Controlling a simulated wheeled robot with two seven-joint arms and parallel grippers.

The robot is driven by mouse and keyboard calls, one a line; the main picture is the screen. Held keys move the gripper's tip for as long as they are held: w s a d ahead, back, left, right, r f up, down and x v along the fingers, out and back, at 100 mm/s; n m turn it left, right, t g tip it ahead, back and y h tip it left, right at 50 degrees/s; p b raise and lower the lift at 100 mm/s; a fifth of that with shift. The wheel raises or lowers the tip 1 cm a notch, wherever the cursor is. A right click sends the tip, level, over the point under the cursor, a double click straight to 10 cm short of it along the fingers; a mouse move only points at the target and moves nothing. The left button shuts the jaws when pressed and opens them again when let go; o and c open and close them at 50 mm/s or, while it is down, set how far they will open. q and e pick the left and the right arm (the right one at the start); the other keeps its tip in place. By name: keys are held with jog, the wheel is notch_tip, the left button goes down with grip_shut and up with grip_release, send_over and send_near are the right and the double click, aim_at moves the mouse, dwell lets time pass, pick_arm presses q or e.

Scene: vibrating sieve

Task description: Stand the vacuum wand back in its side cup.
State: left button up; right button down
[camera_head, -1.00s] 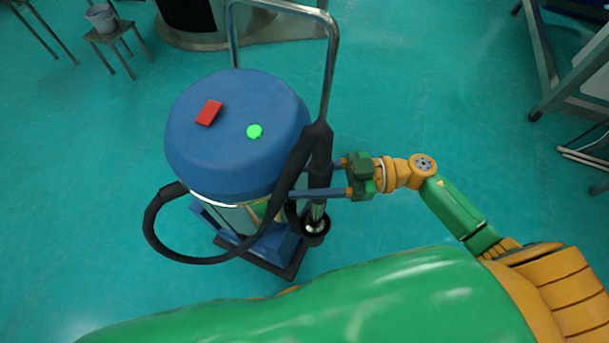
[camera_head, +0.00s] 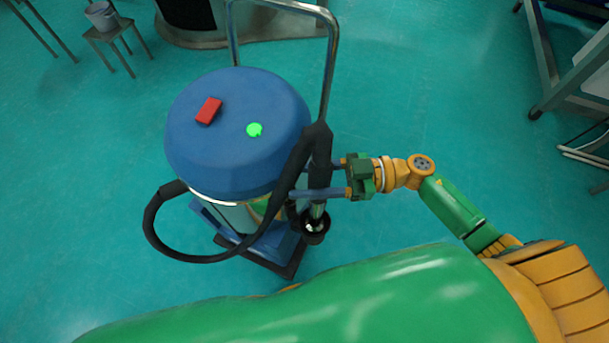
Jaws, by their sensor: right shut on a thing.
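The vacuum wand (camera_head: 320,155) is a black grip with a metal tube below it, standing nearly upright at the right side of the blue vacuum (camera_head: 235,125). A black hose loops from its top to the vacuum's left side. The tube's lower end shows at the round black side cup (camera_head: 316,236); it looks inside the rim, but I cannot tell how deep it sits. My right gripper (camera_head: 316,180) reaches in from the right, its blue fingers shut on the wand's black grip. My left gripper is out of view.
The vacuum's metal handle (camera_head: 331,70) rises behind the wand. The lid carries a red block (camera_head: 209,111) and a green button (camera_head: 255,130). A stool with a bucket (camera_head: 101,15) is at the far left, and a metal frame (camera_head: 548,80) at the right.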

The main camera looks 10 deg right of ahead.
jog(key=shift+f, duration=0.15)
jog(key=shift+c, duration=1.2)
grip_release()
jog(key=shift+s, duration=0.1)
jog(key=s+d+b, duration=0.1)
jog(key=d, duration=0.6)
jog(key=shift+s+d, duration=0.1)
